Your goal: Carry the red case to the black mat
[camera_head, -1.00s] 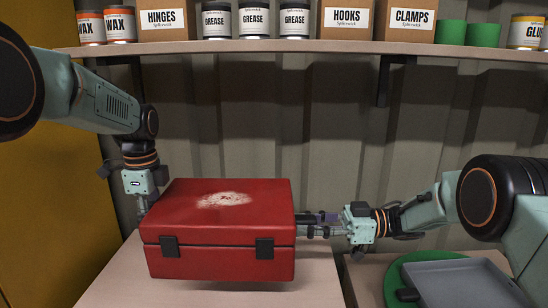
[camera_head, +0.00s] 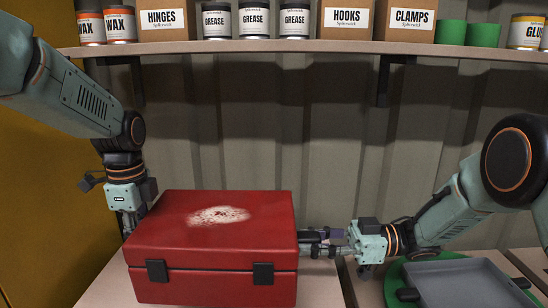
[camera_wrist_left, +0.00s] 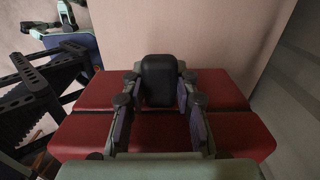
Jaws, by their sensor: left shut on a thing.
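The red case (camera_head: 205,235), with a pale worn patch on its lid and two black latches in front, is at the lower left in the head view. My left gripper (camera_head: 130,222) is at its left end, partly hidden behind it. In the left wrist view my left gripper (camera_wrist_left: 158,100) is shut on the case (camera_wrist_left: 235,125), its fingers either side of a black handle (camera_wrist_left: 158,72). My right gripper (camera_head: 318,243) reaches the case's right end; its fingertips are partly hidden, so its grip is unclear. I see no black mat.
The case is over a pale table (camera_head: 322,285). At the lower right a grey tray (camera_head: 460,280) lies on a green round thing (camera_head: 395,285). Above, a shelf (camera_head: 300,48) bears tins, boxes and green cups. A corrugated wall stands behind.

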